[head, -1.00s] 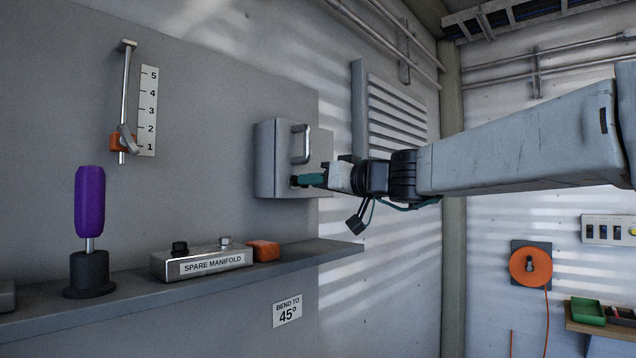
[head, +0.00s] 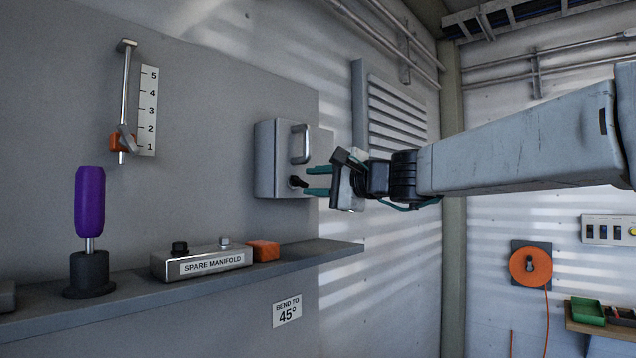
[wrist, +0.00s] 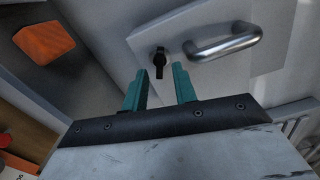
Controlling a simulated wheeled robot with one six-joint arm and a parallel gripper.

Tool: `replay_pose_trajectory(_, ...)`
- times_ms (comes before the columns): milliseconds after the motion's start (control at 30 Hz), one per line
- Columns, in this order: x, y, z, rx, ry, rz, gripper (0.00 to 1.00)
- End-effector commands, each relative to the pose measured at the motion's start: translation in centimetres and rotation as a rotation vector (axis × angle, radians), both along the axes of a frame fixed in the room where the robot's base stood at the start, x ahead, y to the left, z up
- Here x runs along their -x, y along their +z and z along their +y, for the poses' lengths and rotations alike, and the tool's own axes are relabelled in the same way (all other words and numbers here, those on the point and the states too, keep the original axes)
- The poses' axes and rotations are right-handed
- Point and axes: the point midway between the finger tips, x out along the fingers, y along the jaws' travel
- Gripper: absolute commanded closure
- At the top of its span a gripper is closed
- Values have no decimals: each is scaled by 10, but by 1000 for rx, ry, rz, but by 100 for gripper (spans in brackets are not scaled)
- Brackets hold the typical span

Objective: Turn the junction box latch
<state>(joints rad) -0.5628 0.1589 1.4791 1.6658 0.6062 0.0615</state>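The junction box (head: 282,160) is a grey box on the wall panel with a metal bar handle (head: 301,144) on its door. Its small black latch (head: 297,182) sits below the handle. In the wrist view the latch (wrist: 159,62) shows beside the handle (wrist: 226,42), just beyond my fingertips.
A shelf (head: 330,252) below the box carries a spare manifold (head: 205,262), an orange block (head: 264,250) and a purple-handled lever (head: 90,200). A slider with a numbered scale (head: 148,110) is on the panel at left. A louvred vent (head: 400,115) is behind my gripper.

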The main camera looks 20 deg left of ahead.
Motion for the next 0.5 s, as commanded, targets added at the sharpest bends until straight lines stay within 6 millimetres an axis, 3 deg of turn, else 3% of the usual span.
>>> replay_pose_trajectory(200, 0, 0, 0, -101, 0, 235, 72)
replay_pose_trajectory(500, 0, 0, 0, -107, 0, 250, 72)
